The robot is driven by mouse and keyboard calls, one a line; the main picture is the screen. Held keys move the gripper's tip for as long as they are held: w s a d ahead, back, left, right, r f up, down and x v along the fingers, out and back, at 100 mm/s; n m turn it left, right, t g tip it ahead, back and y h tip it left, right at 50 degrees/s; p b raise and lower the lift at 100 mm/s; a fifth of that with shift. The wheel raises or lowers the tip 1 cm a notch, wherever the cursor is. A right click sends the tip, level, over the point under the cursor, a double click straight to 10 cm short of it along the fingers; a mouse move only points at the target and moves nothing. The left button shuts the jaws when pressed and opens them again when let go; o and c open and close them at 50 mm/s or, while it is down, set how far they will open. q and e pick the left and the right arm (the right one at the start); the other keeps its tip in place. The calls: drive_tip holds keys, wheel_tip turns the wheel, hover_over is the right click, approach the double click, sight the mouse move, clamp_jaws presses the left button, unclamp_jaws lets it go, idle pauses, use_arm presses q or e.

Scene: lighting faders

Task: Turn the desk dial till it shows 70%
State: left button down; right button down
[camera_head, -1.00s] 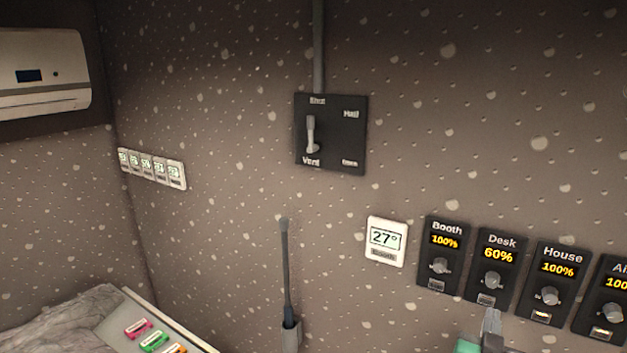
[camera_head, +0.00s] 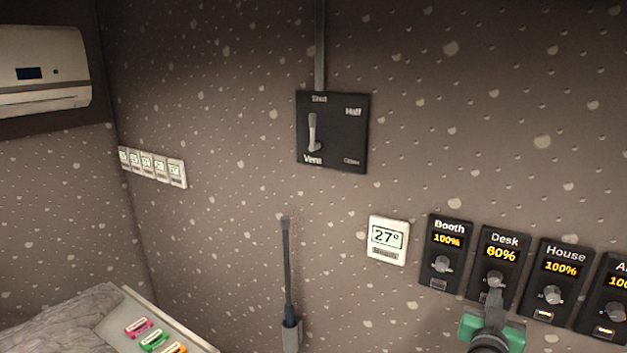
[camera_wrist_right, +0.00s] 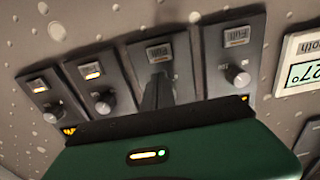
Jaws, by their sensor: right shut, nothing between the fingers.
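The Desk dial panel (camera_head: 499,262) is on the wall at the right and its display reads 60%. Its knob (camera_head: 495,279) is partly hidden by my right gripper. My right gripper (camera_head: 494,293), green with dark fingers, is shut with its tips at or just in front of that knob. Contact cannot be told. In the right wrist view the shut fingers (camera_wrist_right: 157,95) reach up over the Desk panel (camera_wrist_right: 162,58), whose button shows above them; the knob is hidden there. My left gripper is not in view.
The Booth panel (camera_head: 445,252) at 100% is close on the left of Desk, and the House panel (camera_head: 556,281) at 100% close on the right. A thermostat (camera_head: 388,240) reads 27°. A lever plate (camera_head: 332,132) is higher up. The wall between is clear.

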drive_tip(key=shift+w+a+r, duration=0.1)
drive_tip(key=shift+a+r, duration=0.05)
drive_tip(key=shift+r, duration=0.05)
drive_tip(key=shift+r, duration=0.2)
drive_tip(key=shift+w, duration=0.1)
idle(0.4)
drive_tip(key=shift+w+a+b, duration=0.1)
drive_tip(key=shift+a+b, duration=0.05)
drive_tip(key=shift+b, duration=0.4)
drive_tip(key=shift+w+a+r, duration=0.15)
drive_tip(key=shift+a+r, duration=0.05)
drive_tip(key=shift+r, duration=0.05)
drive_tip(key=shift+f+b, duration=0.1)
drive_tip(key=shift+b, duration=0.25)
drive_tip(key=f+v, duration=0.1)
drive_tip(key=v, duration=0.5)
drive_tip(key=shift+a+b, duration=0.2)
drive_tip(key=shift+b, duration=0.2)
